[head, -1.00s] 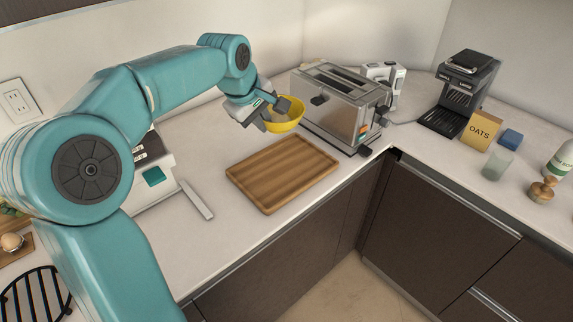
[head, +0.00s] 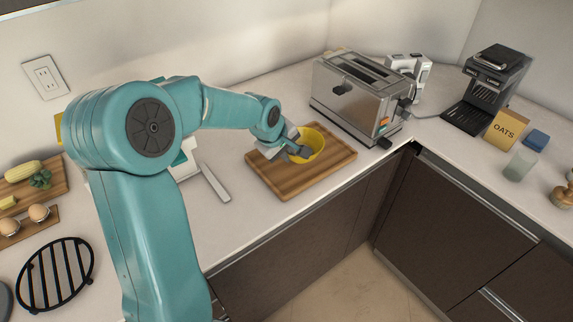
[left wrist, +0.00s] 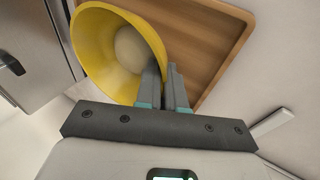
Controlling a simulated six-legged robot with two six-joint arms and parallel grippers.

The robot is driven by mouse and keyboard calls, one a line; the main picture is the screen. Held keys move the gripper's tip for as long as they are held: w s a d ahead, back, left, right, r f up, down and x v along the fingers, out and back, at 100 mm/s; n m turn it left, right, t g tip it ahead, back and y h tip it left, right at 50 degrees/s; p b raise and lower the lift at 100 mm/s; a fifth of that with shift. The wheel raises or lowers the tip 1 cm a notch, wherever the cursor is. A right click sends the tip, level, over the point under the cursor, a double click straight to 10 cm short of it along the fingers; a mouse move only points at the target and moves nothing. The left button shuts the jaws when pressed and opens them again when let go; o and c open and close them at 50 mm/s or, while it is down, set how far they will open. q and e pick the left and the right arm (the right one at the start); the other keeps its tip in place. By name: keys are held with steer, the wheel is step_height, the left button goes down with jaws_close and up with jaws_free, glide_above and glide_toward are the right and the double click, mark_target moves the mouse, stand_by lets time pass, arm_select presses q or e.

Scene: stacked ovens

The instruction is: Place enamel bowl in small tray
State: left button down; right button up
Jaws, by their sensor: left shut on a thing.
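The yellow enamel bowl (head: 314,142) is in my left gripper (head: 303,153), over the wooden small tray (head: 283,182). The bowl is tilted, and I cannot tell whether it touches the tray. In the left wrist view, my left gripper (left wrist: 164,88) is shut with its fingers at the rim of the bowl (left wrist: 92,45). The bowl's inside has a pale round bottom. The tray (left wrist: 222,40) shows bare behind the fingers there. The gripper hides part of the bowl and the tray's far-left corner in the head view. My right gripper is not in view.
A silver toaster (head: 360,100) stands just behind and right of the tray. A coffee machine (head: 488,88), oats box (head: 507,130) and glass (head: 520,164) are further right. A black trivet (head: 55,275) lies at the left. The counter's front edge runs close before the tray.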

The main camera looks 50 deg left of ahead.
arm_select(q)
step_height(320, 180, down, 4)
steer(key=shift+f, duration=0.45)
steer(key=shift+f, duration=0.1)
steer(key=c, duration=1.2)
jaws_free()
steer(key=shift+c, duration=0.2)
